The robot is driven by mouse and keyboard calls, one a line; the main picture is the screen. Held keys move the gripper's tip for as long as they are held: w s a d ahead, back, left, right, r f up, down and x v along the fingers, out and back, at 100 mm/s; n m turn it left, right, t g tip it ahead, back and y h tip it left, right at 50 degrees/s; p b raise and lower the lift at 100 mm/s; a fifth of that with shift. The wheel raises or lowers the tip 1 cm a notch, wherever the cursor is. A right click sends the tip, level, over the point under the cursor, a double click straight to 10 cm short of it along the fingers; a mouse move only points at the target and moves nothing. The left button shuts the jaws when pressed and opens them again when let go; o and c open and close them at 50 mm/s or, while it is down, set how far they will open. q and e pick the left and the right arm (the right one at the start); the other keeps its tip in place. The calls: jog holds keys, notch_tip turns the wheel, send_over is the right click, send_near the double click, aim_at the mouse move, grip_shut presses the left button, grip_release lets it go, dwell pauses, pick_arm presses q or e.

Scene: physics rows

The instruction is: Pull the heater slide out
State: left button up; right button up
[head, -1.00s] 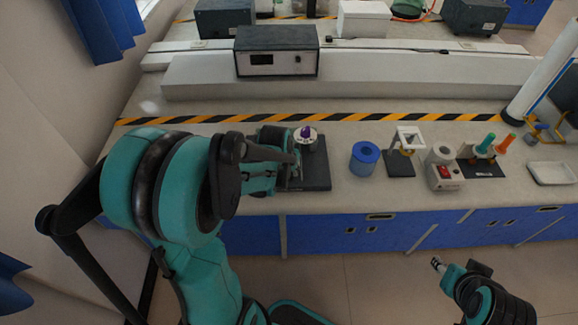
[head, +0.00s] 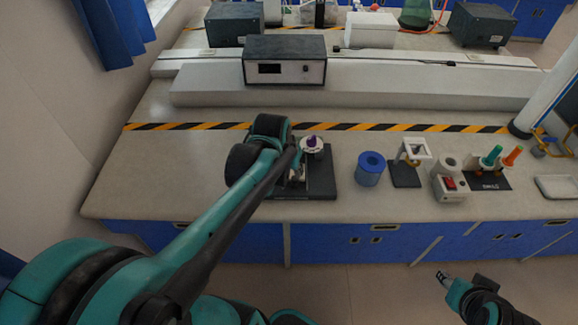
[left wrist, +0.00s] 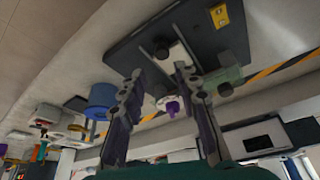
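In the head view a dark base plate (head: 321,186) lies on the bench with a round white part (head: 312,148) and a purple piece (head: 311,140) on it. The left wrist view shows the plate (left wrist: 210,35) with a yellow label, dark knobs, a pale piece (left wrist: 179,52) and the purple piece (left wrist: 172,106). I cannot tell for sure which part is the heater slide. My left gripper (left wrist: 160,82) is open at the plate, fingers apart with a gap between them; my arm hides part of the device in the head view. My right gripper (head: 442,276) is off the bench's front edge, its opening too small to judge.
Right of the plate stand a blue cylinder (head: 370,168), a stand with a white frame (head: 406,172), a white device with a red switch (head: 449,184), a rack with green and orange pieces (head: 489,180) and a white tray (head: 558,187). The bench left of the plate is clear.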

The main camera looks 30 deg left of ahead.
pick_arm(q)
jog(key=shift+v, duration=1.05)
jog(key=s+d+m+t, duration=0.1)
jog(key=s+d+t, duration=0.1)
jog(key=s+d, duration=0.6)
jog(key=shift+s+d+m+t+h, duration=0.2)
jog(key=shift+d+m+t+h, duration=0.15)
jog(key=shift+d, duration=1.35)
